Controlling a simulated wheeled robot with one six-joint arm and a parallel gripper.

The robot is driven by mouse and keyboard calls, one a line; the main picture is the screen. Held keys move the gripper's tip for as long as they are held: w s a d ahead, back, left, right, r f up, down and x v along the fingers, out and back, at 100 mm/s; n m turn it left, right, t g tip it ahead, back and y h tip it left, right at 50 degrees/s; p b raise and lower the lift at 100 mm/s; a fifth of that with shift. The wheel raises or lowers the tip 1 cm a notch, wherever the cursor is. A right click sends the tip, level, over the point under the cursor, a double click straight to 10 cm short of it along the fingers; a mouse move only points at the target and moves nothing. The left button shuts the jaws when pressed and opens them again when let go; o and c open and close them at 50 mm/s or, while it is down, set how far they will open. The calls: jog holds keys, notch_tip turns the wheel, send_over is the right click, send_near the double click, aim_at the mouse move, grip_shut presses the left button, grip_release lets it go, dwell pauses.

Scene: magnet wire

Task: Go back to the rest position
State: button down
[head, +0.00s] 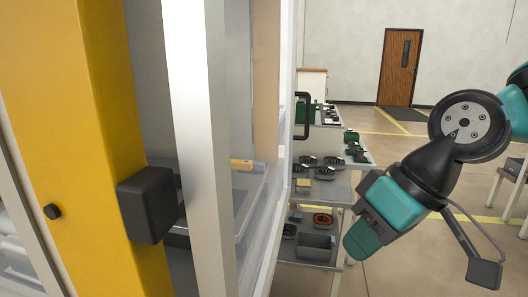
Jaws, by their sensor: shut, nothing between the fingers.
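My arm reaches in from the right edge, with its dark round joint and teal parts in front of the open floor. My gripper (362,240) is at the lower end of the arm, pointing down and to the left. It is shut and holds nothing. It hangs in the air in front of the shelf rack, apart from the cabinet on the left. A small dark box on a thin bracket hangs from the arm at the lower right.
A yellow post (85,130) and a cabinet with a pale frame (205,150) and black handle (303,115) fill the left. A shelf rack (340,190) with dark parts and bins stands behind my gripper. A table (513,172) stands at right. A brown door (400,67) is far back.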

jog(key=s+d+f+g+h, duration=0.1)
jog(key=s+d+f, duration=0.15)
jog(key=s, duration=0.55)
notch_tip(320, 180, up, 14)
jog(key=p, duration=1.4)
jog(key=shift+s+a+f+g, duration=0.15)
jog(key=shift+s+f+g, duration=0.1)
jog(key=shift+s+g, duration=0.05)
